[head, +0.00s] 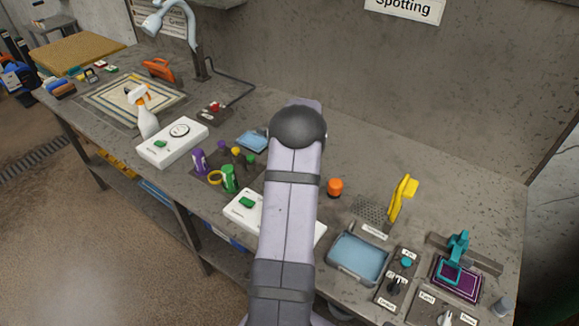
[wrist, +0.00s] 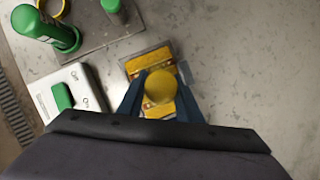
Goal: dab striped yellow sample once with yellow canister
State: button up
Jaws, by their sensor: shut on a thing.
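My gripper (wrist: 160,86) is shut on the yellow canister (wrist: 160,89), whose round yellow end faces the wrist camera. The striped yellow sample (wrist: 138,66) lies on a grey plate right under the canister, showing above and below it in the wrist view. The canister looks to be over the middle of the sample. I cannot tell whether its lower end touches the sample, because the canister hides that spot. In the head view my arm hides the gripper, the canister and the sample.
A white box with a green button (wrist: 62,96) stands left of the plate. A green canister (wrist: 48,30), a yellow ring (wrist: 52,8) and a small green-capped thing (wrist: 112,6) are near the dark mat (head: 207,165). Bench surface right of the plate is clear in the wrist view.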

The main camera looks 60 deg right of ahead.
jog(key=shift+r+p, duration=3.35)
jog(key=shift+r, duration=0.1)
jog(key=shift+w, duration=0.1)
jog(key=w+a+f+n+g+y+b, duration=0.1)
jog(key=w+a+n+y, duration=0.3)
jog(key=a+n, duration=0.7)
jog(key=w+a+f+n+g+y, duration=0.1)
jog(key=w+a+n+y, duration=0.1)
jog(key=w+a+n, duration=0.9)
jog(key=s+a+n+g+h+b, duration=0.1)
jog(key=s+a+n, duration=0.4)
jog(key=a+n, duration=0.5)
jog(key=s+a+r+n+g+h, duration=0.1)
jog(key=s+a+n+g, duration=0.3)
jog(key=a+n, duration=0.6)
jog(key=a+g+h, duration=0.1)
jog(key=a, duration=0.5)
jog(key=shift+s+a+r+h+b, duration=0.2)
jog(key=shift+s+a+h+b, duration=0.05)
jog(key=shift+s+h+b, duration=0.15)
jog(key=shift+w, duration=0.15)
